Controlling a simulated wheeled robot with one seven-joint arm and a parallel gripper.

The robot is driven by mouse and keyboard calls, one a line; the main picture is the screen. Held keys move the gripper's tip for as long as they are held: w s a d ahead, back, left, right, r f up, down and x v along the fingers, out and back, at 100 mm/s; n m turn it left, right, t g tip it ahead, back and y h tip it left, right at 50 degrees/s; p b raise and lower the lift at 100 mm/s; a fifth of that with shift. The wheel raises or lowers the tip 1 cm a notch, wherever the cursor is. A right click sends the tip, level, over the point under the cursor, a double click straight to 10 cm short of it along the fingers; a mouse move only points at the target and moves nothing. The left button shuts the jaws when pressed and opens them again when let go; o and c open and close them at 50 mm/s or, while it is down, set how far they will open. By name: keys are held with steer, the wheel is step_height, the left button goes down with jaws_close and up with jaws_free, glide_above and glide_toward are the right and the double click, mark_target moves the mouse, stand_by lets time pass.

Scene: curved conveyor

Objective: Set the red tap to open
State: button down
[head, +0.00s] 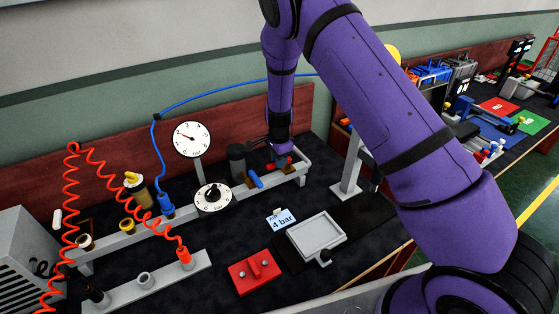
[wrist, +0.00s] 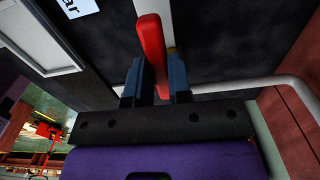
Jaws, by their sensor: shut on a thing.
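The red tap (head: 285,162) sits at the right end of the grey pipe rail, partly hidden by my gripper. My gripper (head: 279,157) points down over it. In the wrist view, my gripper (wrist: 155,80) has its two dark blue fingers on either side of the red tap's long handle (wrist: 151,40), shut on it. The handle sticks out past the fingertips. The tap's body is mostly hidden, and I cannot tell how the handle lies against its pipe.
A blue tap handle (head: 256,179) is just left of the red tap. The grey pipe rail (head: 130,236) carries a dial gauge (head: 192,139) and a round scale (head: 213,198). A "4 bar" card (head: 281,219), a grey tray (head: 316,237) and a red block (head: 252,272) lie in front.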

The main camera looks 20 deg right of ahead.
stand_by(0.4)
steer(key=c, duration=1)
jaws_free()
steer(key=shift+c, duration=0.2)
steer(key=shift+r, duration=0.1)
step_height(320, 180, up, 11)
steer(key=shift+f, duration=0.2)
